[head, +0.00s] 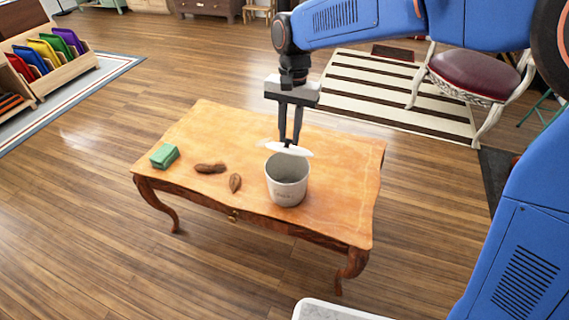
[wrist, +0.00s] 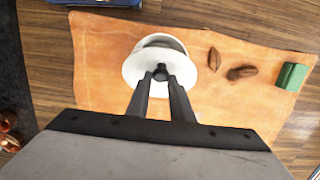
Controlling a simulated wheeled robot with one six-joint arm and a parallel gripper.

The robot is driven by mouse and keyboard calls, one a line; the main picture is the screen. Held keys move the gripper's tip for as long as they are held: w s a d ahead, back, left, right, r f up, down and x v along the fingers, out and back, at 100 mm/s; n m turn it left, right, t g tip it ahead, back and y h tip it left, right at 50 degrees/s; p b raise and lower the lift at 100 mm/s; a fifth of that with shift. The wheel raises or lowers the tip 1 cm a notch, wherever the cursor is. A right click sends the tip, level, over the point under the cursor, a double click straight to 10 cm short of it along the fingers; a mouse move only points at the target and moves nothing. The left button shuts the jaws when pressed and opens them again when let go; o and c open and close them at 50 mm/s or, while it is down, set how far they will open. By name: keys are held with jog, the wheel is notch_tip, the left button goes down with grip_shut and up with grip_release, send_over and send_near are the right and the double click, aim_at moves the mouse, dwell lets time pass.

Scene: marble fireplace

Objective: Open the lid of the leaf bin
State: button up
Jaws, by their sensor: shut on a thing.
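The leaf bin (head: 288,182) is a pale grey bucket standing upright near the front right of the wooden table. Its lid (head: 272,146) is a white disc, held in the air just above and behind the bin's open mouth and slightly tilted. My gripper (head: 289,142) points down and is shut on the lid's dark knob (wrist: 160,72). In the wrist view the lid (wrist: 134,69) covers most of the bin, and only part of the bin's rim (wrist: 162,41) shows behind it. In the head view the inside of the bin is partly visible.
The wooden table (head: 215,130) also carries two brown leaves, one lying flat (head: 210,168) and one nearer the bin (head: 235,183), and a green block (head: 164,156) at the left. The table top right of the bin is clear. A red-seated chair (head: 470,75) stands behind at the right.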

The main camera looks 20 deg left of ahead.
jog(key=shift+w, duration=0.1)
jog(key=shift+w+r+g, duration=0.5)
jog(key=shift+w, duration=0.2)
jog(key=shift+w+d+r+g, duration=0.1)
jog(key=shift+w+r+g, duration=0.15)
jog(key=shift+w, duration=0.2)
jog(key=shift+w+d+r+g, duration=0.1)
jog(key=shift+w+g, duration=0.15)
jog(key=shift+w, duration=0.15)
jog(key=shift+w+r+g, duration=0.25)
jog(key=shift+w+g, duration=0.25)
jog(key=shift+w, duration=0.45)
jog(key=shift+w+d+r+g, duration=0.15)
jog(key=shift+w+g, duration=0.35)
jog(key=shift+w, duration=0.35)
